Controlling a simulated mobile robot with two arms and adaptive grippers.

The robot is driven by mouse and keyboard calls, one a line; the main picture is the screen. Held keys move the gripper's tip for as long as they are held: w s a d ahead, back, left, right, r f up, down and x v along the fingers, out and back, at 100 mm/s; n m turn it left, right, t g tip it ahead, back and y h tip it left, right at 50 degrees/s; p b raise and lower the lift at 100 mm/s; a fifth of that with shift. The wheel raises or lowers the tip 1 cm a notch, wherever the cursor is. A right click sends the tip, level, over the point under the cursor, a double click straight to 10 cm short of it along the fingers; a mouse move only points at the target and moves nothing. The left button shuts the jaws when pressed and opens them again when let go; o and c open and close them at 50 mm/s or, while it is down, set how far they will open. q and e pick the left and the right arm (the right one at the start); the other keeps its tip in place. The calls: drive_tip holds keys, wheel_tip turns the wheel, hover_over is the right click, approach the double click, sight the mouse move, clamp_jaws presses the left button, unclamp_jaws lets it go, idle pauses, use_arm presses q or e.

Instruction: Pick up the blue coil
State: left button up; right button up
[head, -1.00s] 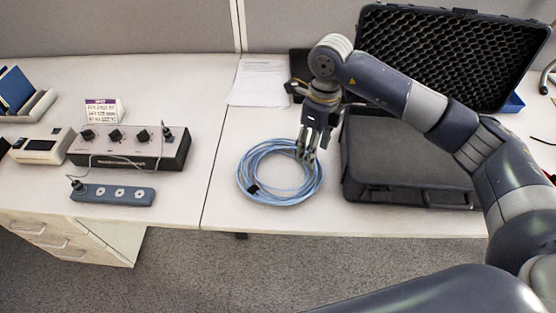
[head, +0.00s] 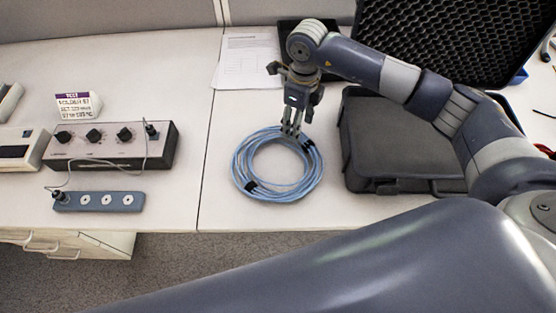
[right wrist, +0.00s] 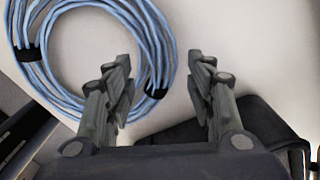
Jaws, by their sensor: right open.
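The blue coil (head: 240,172) is a ring of blue cable with dark ties, lying flat on the white table. My right gripper (head: 291,133) points down at the coil's upper right part, close to a dark tie. There the coil (right wrist: 158,50) passes by the left finger, and one tie (right wrist: 157,82) shows just right of that finger. I cannot tell whether a finger touches the cable. My left gripper is not in view.
An open black case (head: 400,140) with a foam lid stands right of the coil. A control box (head: 110,147), a socket strip (head: 100,201) and a small sign (head: 78,105) are at the left. A paper sheet (head: 245,60) lies behind. Bare table surrounds the coil's left and front.

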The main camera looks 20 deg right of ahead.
drive_tip(key=f, duration=0.2)
drive_tip(key=f+p, duration=0.1)
drive_tip(key=shift+s+a+f, duration=0.15)
drive_tip(key=shift+a+f, duration=0.05)
drive_tip(key=shift+f, duration=0.7)
use_arm(q)
drive_tip(key=w, duration=0.1)
drive_tip(key=w+r, duration=0.1)
drive_tip(key=w, duration=0.1)
drive_tip(key=shift+d+r, duration=0.15)
use_arm(e)
clamp_jaws()
use_arm(q)
drive_tip(key=shift+s, duration=0.65)
use_arm(e)
drive_tip(key=shift+r, duration=0.1)
